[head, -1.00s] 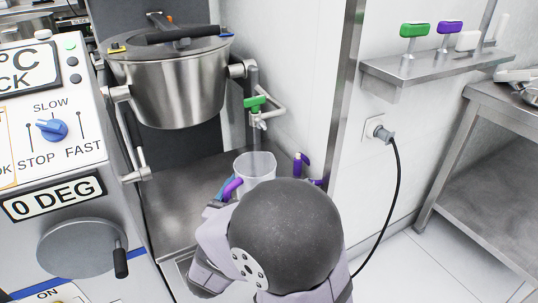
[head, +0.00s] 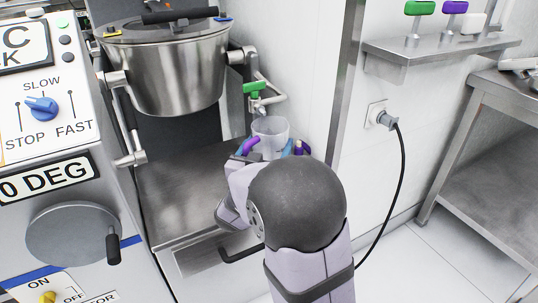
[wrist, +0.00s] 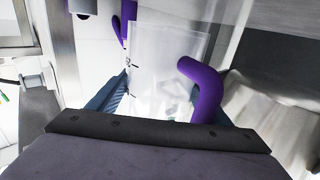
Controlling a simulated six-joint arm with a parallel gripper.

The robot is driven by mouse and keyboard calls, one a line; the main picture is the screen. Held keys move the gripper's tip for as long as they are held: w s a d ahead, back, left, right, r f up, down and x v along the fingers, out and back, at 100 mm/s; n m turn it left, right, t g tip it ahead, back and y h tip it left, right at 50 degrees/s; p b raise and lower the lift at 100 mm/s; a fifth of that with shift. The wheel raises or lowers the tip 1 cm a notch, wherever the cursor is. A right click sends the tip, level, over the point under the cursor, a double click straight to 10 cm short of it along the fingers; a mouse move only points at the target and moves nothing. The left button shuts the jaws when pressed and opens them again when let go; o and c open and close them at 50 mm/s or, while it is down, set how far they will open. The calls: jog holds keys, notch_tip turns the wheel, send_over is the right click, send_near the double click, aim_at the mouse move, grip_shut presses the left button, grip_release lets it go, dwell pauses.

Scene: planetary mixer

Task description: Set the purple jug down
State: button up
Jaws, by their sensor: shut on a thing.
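The purple jug is a clear, whitish beaker (head: 271,129) with a purple handle (head: 250,145) on its left. It is near the wall, below and slightly right of the green-handled tap. My gripper (head: 266,151) is shut on the jug, with blue fingers on either side of it. In the wrist view the jug (wrist: 165,50) fills the space between the fingers, with its purple handle (wrist: 207,90) at right. My arm hides the jug's base in the head view, so I cannot tell whether it touches the steel surface.
A steel worktop (head: 185,190) lies left of my arm, largely clear. The green-handled tap (head: 256,88) and the large lidded pot (head: 170,72) are above and behind. Another purple item (head: 299,147) stands close right of the jug. A shelf (head: 435,52) holds coloured handles.

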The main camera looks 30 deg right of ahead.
aim_at(269, 154)
jog(key=shift+f+b, duration=0.7)
jog(key=shift+f, duration=0.65)
jog(key=shift+f, duration=0.1)
jog(key=shift+f, duration=0.1)
jog(key=o, duration=1.1)
jog(key=shift+o, duration=0.2)
jog(key=shift+s+a+r, duration=0.15)
jog(key=shift+a+r, duration=0.05)
jog(key=shift+a, duration=0.05)
jog(key=p+v, duration=0.4)
jog(key=v, duration=0.6)
jog(key=shift+r, duration=0.1)
jog(key=shift+v, duration=0.75)
